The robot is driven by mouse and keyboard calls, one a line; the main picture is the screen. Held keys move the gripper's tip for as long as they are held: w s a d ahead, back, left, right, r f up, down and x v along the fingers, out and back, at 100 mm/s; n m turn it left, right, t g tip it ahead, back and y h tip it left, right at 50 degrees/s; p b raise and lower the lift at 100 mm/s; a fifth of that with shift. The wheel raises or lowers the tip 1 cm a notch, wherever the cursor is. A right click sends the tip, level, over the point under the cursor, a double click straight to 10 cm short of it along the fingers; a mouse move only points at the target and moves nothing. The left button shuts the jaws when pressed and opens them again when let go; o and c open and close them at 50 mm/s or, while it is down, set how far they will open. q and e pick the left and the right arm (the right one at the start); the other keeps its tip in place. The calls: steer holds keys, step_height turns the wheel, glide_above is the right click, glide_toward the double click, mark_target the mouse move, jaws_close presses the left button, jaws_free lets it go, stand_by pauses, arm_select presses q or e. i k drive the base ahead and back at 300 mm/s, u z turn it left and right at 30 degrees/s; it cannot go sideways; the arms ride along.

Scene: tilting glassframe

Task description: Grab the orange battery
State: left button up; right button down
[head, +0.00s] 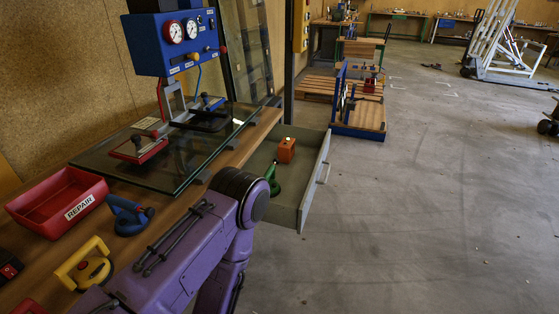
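An orange block (287,150), which looks like the battery, stands in an open grey drawer (310,189) below the workbench. A green object (272,180) lies in the drawer nearer to me, partly behind my purple arm. My arm comes in from the bottom left, bends at a dark joint beside the drawer's near corner and goes down out of the picture. Neither of my grippers shows, so nothing is seen holding the battery.
The workbench (118,254) carries a glass pane (187,158), a blue gauge box (172,45), a red REPAIR bin (58,203), and blue (129,217) and yellow (84,265) handled tools. Open concrete floor (420,200) lies right of the drawer. A blue-framed wooden stand (358,115) is beyond it.

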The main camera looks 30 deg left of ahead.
mark_target(285, 148)
steer(key=z, duration=0.2)
steer(key=i, duration=0.9)
steer(key=u, duration=0.7)
